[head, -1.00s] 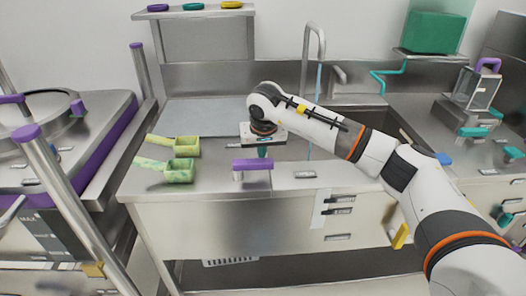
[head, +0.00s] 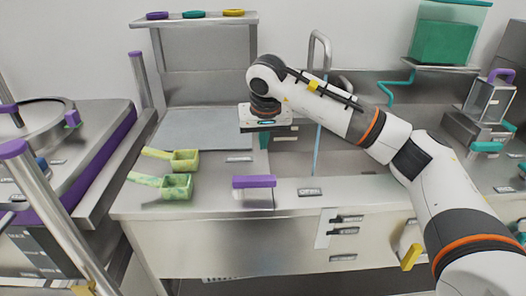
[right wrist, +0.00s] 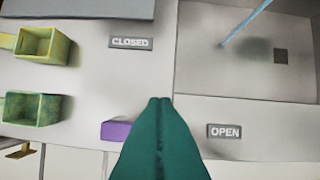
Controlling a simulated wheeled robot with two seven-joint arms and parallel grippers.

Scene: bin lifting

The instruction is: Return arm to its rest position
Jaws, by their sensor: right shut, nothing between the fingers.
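My right arm reaches in from the right over the steel counter (head: 340,190). My right gripper (head: 264,140) hangs fingers-down above the counter, behind the purple handle (head: 254,182), and is clear of it. In the right wrist view its green fingers (right wrist: 160,101) are shut together with nothing between them. The purple handle (right wrist: 116,130) shows there just left of the fingers. My left gripper is not in view.
Two green scoops (head: 185,160) (head: 177,187) lie on the counter, left of the gripper. The sink (right wrist: 270,60) is to the right in the wrist view. A shelf (head: 195,19) with coloured rings stands behind. A purple-railed machine (head: 75,170) stands left.

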